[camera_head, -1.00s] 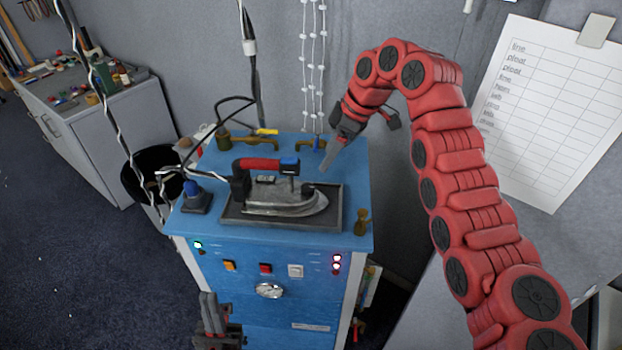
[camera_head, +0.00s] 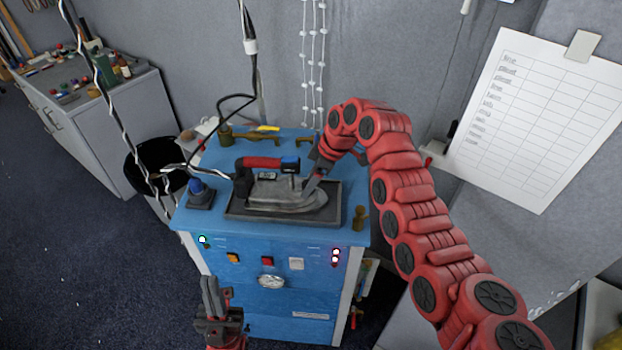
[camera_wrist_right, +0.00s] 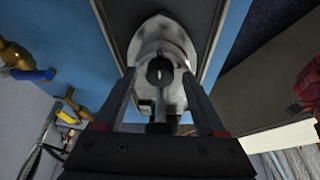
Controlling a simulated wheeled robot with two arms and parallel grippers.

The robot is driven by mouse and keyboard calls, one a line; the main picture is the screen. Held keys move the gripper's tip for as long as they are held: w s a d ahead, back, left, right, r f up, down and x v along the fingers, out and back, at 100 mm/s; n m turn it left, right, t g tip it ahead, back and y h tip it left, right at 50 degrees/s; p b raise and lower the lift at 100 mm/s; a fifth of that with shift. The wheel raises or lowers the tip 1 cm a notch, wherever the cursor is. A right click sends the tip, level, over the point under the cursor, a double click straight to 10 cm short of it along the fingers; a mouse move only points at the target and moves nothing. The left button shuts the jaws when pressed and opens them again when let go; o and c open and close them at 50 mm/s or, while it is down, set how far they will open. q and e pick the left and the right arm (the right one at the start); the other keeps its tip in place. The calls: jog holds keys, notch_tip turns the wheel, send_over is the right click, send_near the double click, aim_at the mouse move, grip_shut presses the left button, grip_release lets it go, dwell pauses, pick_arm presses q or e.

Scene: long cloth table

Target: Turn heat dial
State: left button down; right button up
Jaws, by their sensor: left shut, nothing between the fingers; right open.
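The silver iron (camera_head: 285,195) with a red and black handle (camera_head: 262,163) lies on a dark tray (camera_head: 238,214) on top of the blue cabinet. Its round black heat dial (camera_wrist_right: 160,70), with a pale mark, shows in the right wrist view; in the head view it is not clear. My right gripper (camera_head: 312,186) is open and low over the iron. In the right wrist view, its fingers (camera_wrist_right: 158,78) appear either side of the dial; I cannot tell whether they touch it. My left gripper (camera_head: 210,284) is shut and empty, in front of the cabinet's lower left.
The blue cabinet (camera_head: 330,300) has lit lamps, switches and a silver knob (camera_head: 271,282) on its front. Brass fittings (camera_head: 250,138) stand at its back. A black cable (camera_head: 235,98) and twisted wires (camera_head: 115,120) hang at the left. A blue-topped part (camera_head: 197,190) sits left of the tray.

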grip_shut()
jog(key=shift+f+b, duration=0.15)
jog(key=shift+b, duration=0.55)
jog(key=m+t+b, duration=0.1)
jog(key=m+b, duration=0.2)
jog(key=b, duration=0.1)
jog(key=shift+s+f, duration=0.1)
jog(key=shift+s+a+r+m+t+h+b, duration=0.1)
jog(key=shift+m+t+h+b, duration=0.15)
jog(key=shift+m, duration=0.25)
jog(key=shift+r+m+t+h+b, duration=0.1)
jog(key=shift+m+t+b, duration=0.05)
jog(key=shift+m+b, duration=0.3)
jog(key=m+t+h+b, duration=0.1)
jog(key=m, duration=0.3)
jog(key=shift+s+a, duration=0.1)
jog(key=shift+a, duration=0.05)
jog(key=shift+r+m+h+b, duration=0.1)
jog(key=shift+m+h+b, duration=0.35)
jog(key=shift+m, duration=0.5)
